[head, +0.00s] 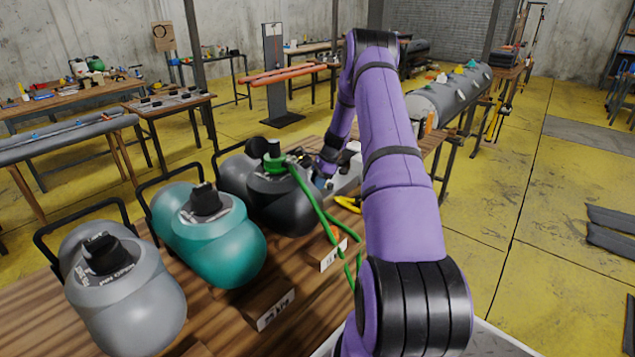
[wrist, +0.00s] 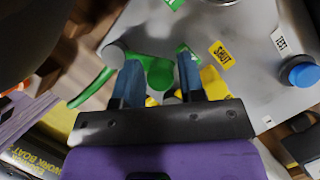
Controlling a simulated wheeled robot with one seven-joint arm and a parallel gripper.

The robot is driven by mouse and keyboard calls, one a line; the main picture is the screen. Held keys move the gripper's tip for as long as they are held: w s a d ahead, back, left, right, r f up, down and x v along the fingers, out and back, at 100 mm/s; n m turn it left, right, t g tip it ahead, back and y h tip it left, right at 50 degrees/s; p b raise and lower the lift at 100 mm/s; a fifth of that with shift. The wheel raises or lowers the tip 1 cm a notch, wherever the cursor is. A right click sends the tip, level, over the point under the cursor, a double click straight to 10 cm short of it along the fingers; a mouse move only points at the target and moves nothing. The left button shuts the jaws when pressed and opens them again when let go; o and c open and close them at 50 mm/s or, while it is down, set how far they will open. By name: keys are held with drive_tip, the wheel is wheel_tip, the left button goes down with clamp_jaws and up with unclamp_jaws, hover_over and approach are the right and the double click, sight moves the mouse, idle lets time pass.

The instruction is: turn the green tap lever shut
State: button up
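The green tap lever (wrist: 158,73) shows in the wrist view as a short green piece over a grey panel (wrist: 255,75). My gripper (wrist: 160,62) has two blue fingers standing apart, one on each side of the green piece. I see no clear contact on both sides, and the fingers cover part of it. A yellow "SHUT" label (wrist: 220,54) lies to the right of the fingers. In the head view my gripper (head: 323,176) is small, beside the black tank, and the lever cannot be made out there.
A blue knob (wrist: 299,72) beside a "TEST" label is on the panel's right. A green hose (head: 313,200) runs from the black tank (head: 284,200). A teal tank (head: 222,240) and a grey tank (head: 130,305) stand nearer on the wooden bench (head: 30,320).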

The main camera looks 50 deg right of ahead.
drive_tip(key=shift+c, duration=0.3)
drive_tip(key=c, duration=0.6)
drive_tip(key=shift+w+a, duration=0.1)
drive_tip(key=shift+w, duration=0.05)
drive_tip(key=n, duration=0.1)
drive_tip(key=w+a+n+g, duration=0.1)
drive_tip(key=n, duration=0.2)
drive_tip(key=a+n+g, duration=0.1)
drive_tip(key=n, duration=0.1)
drive_tip(key=shift+w+a+n+g+y, duration=0.15)
drive_tip(key=shift+w+n+g+y, duration=0.15)
drive_tip(key=shift+w, duration=0.1)
drive_tip(key=shift+w+a+n+g, duration=0.15)
drive_tip(key=shift+a+n+g, duration=0.4)
drive_tip(key=shift+n, duration=0.65)
drive_tip(key=shift+a+n+g, duration=0.25)
drive_tip(key=shift+a+n, duration=0.1)
drive_tip(key=shift+n, duration=0.35)
drive_tip(key=shift+a+n+g, duration=0.2)
drive_tip(key=shift+a+n, duration=0.1)
drive_tip(key=shift+n, duration=0.4)
